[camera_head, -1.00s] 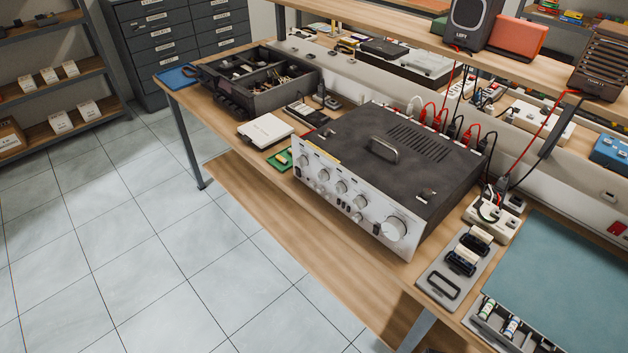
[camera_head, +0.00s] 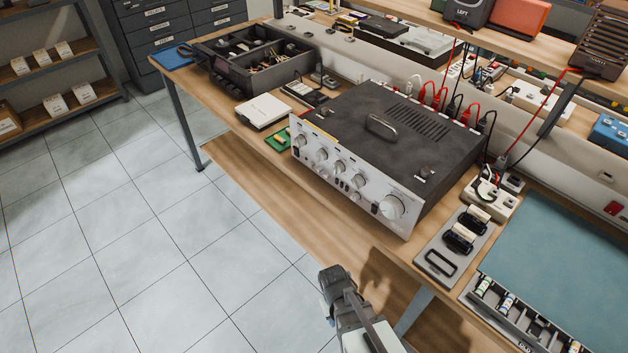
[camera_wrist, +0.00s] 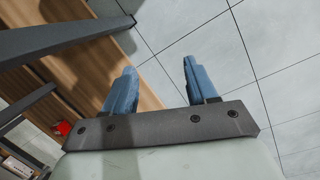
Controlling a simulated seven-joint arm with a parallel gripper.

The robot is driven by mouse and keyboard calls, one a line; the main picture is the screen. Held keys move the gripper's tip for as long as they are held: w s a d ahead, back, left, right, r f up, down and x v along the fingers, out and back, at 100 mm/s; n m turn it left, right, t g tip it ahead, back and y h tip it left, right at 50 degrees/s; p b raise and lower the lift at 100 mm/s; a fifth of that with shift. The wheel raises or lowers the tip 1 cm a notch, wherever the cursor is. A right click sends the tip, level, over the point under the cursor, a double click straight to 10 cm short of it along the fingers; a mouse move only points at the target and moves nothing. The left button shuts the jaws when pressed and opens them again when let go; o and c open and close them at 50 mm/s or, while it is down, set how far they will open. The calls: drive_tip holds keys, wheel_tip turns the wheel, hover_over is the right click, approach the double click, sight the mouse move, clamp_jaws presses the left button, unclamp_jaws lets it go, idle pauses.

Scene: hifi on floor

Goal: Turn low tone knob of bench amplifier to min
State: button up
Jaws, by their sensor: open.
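The bench amplifier (camera_head: 375,135) stands on the wooden bench, its silver front panel (camera_head: 330,172) facing the open floor. Several knobs show on the panel, with a row of middle-sized knobs (camera_head: 340,167) and one large knob (camera_head: 391,207) at the right end. The labels are too small to read, so I cannot tell which is the low tone knob or where it points. My gripper (camera_wrist: 155,88) is open and empty in the wrist view, its two blue fingers apart over the floor. In the head view my arm's end (camera_head: 338,285) is below and in front of the amplifier, clear of it.
The bench's front edge (camera_head: 259,178) and a lower wooden shelf (camera_head: 250,190) lie beside my arm. A grey tray with black parts (camera_head: 440,265) and a teal mat (camera_head: 570,255) lie right of the amplifier. Cables (camera_head: 455,105) run behind it. The tiled floor in front is free.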

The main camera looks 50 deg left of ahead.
sight(317, 157)
drive_tip(key=s+a+r+n+t+y, duration=0.2)
drive_tip(key=s+a+r+t, duration=0.2)
drive_tip(key=a+r, duration=0.6)
drive_tip(key=s+a+r+n+t+y, duration=0.1)
drive_tip(key=s+a+r+n+t, duration=0.2)
drive_tip(key=a+r, duration=0.7)
drive_tip(key=w+a+r+m+t, duration=0.3)
drive_tip(key=r+m+t, duration=0.2)
drive_tip(key=r+m, duration=0.4)
drive_tip(key=w+a+r+m+t, duration=0.25)
drive_tip(key=r+m+t, duration=0.35)
drive_tip(key=r+m, duration=0.3)
drive_tip(key=shift+h, duration=0.3)
drive_tip(key=w, duration=1.3)
drive_tip(key=shift+w+d+f, duration=0.1)
drive_tip(key=shift+w+f, duration=0.1)
drive_tip(key=shift+w, duration=0.2)
drive_tip(key=shift+c, duration=0.2)
drive_tip(key=c, duration=1)
